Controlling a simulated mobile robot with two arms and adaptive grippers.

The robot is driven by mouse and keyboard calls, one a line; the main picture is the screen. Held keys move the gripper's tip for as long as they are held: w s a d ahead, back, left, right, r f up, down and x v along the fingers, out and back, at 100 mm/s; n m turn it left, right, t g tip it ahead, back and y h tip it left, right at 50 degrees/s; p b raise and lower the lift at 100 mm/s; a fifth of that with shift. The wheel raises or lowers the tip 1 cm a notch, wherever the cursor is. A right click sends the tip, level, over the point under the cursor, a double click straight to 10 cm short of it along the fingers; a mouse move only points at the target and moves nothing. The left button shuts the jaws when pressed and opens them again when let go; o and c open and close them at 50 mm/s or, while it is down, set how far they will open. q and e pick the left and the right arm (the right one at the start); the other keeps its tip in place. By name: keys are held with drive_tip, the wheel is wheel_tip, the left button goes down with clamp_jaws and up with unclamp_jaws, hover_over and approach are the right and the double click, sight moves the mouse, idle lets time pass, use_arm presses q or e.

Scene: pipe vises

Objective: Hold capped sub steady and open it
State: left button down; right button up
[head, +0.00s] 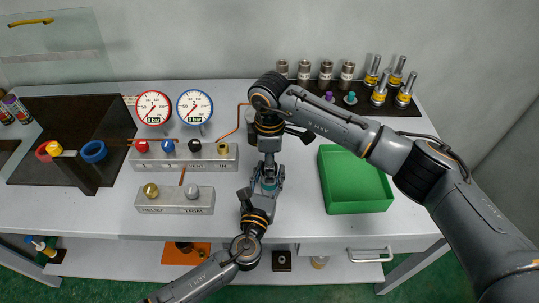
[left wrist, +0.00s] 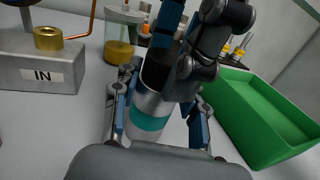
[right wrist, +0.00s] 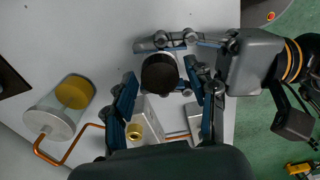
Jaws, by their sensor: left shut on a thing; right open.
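The capped sub is a silver cylinder with a teal band (left wrist: 150,118) and a dark cap (left wrist: 156,76) at its top end. My left gripper (left wrist: 158,122) is shut on its body. In the left wrist view the right gripper's fingers partly cover the cap, so contact is unclear.
A green tray (head: 357,207) stands right of the grippers. The gauge manifold (head: 180,157) and a smaller valve block (head: 175,207) stand to the left. A glass jar with amber contents (right wrist: 75,92) is close by. A rack with several fittings (head: 375,105) stands behind.

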use_arm(q)
drive_tip(key=shift+f, duration=0.1)
use_arm(e)
drive_tip(key=shift+f, duration=0.1)
drive_tip(key=c, duration=1)
drive_tip(key=o, duration=1.1)
drive_tip(key=shift+r, duration=2.25)
use_arm(q)
drive_tip(key=c, duration=0.7)
unclamp_jaws()
drive_tip(key=shift+o, duration=0.2)
